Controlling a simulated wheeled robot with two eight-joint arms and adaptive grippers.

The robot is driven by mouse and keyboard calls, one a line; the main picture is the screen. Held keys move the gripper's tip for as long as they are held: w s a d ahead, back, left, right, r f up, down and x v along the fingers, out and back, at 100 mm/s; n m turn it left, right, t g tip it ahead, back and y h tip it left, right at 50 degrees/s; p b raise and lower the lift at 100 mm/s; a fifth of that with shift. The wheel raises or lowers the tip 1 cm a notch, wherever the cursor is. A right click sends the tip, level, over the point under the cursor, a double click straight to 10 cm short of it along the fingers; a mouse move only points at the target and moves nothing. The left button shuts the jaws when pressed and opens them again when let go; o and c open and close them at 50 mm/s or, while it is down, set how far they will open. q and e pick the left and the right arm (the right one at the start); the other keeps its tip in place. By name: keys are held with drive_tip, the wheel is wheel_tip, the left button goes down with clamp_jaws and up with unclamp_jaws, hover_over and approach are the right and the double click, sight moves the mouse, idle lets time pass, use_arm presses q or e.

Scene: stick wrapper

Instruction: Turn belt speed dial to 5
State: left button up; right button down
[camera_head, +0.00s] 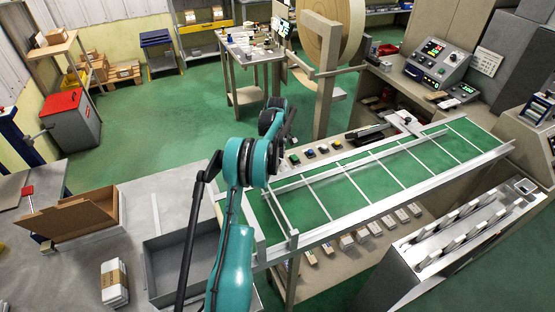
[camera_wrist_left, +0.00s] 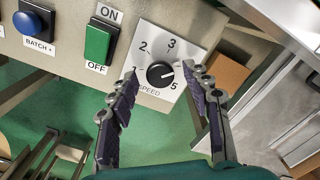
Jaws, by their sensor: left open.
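The belt speed dial (camera_wrist_left: 160,74) is a black round knob on a pale plate marked SPEED in the left wrist view. The numbers 1, 2, 3 and 5 show around it; the spot for 4 is hidden by a finger. A white mark on the knob points to the right, roughly between the hidden spot and 5. My left gripper (camera_wrist_left: 162,80) is open, with one finger on each side of the knob and clear gaps to it. In the head view the left arm's end (camera_head: 275,118) hides the dial. My right gripper is not in view.
A green ON/OFF switch (camera_wrist_left: 98,44) and a blue BATCH + button (camera_wrist_left: 31,18) sit left of the dial on the panel. The conveyor frame (camera_head: 345,165) extends right of my arm. A grey bin (camera_head: 170,262) and an open cardboard box (camera_head: 88,215) stand to the left.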

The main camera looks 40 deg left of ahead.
use_arm(q)
clamp_jaws()
drive_tip(key=shift+m, duration=0.4)
drive_tip(key=m, duration=0.3)
drive_tip(key=shift+m, duration=0.3)
drive_tip(key=m, duration=0.3)
drive_tip(key=shift+m+b, duration=0.3)
drive_tip(key=shift+b, duration=0.05)
drive_tip(key=m, duration=0.6)
drive_tip(key=shift+m, duration=0.4)
